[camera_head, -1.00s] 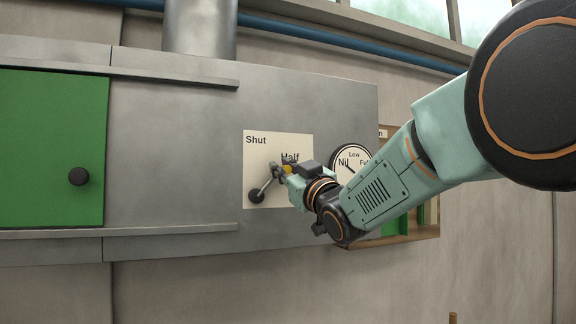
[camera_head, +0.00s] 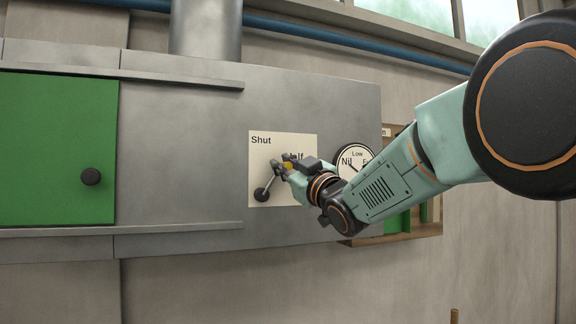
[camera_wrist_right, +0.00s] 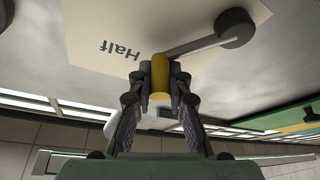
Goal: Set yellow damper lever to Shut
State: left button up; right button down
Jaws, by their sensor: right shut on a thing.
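The damper lever has a dark round pivot (camera_head: 262,194) low on the left of a cream label plate (camera_head: 259,168), with a grey rod (camera_head: 271,180) slanting up and right from it. Its yellow handle (camera_head: 288,167) is mostly covered by my right gripper (camera_head: 284,163) in the head view. In the right wrist view the yellow handle (camera_wrist_right: 160,75) sits between the two fingers of the right gripper (camera_wrist_right: 160,90), which is shut on it. The plate reads "Shut" at upper left; "Half" is partly hidden behind the gripper. My left gripper is out of view.
A dial (camera_head: 354,160) marked Nil and Low is partly behind my right arm. A green door (camera_head: 55,150) with a black knob (camera_head: 91,177) is on the left of the grey metal casing (camera_head: 185,150). The casing in front of the plate's left side is clear.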

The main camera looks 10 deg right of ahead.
jog(key=shift+a+n+g+y, duration=0.3)
jog(key=shift+a+n+y, duration=0.15)
jog(key=shift+n, duration=0.25)
jog(key=shift+s+a+r+n+g+y+p, duration=0.15)
jog(key=shift+a+n+g+y, duration=0.2)
jog(key=shift+n, duration=0.45)
jog(key=shift+s+a+r+n+g+y+p, duration=0.15)
jog(key=shift+a+n+g, duration=0.2)
jog(key=shift+n, duration=0.45)
jog(key=shift+a+n+g+y+p, duration=0.3)
jog(key=shift+a+n+g, duration=0.35)
jog(key=shift+n, duration=0.75)
jog(key=shift+a+f, duration=0.1)
jog(key=shift+a, duration=0.2)
jog(key=c, duration=1.5)
grip_release()
jog(key=shift+o, duration=1.2)
jog(key=shift+w, duration=0.2)
jog(key=shift+s+r, duration=0.1)
jog(key=shift+r, duration=0.1)
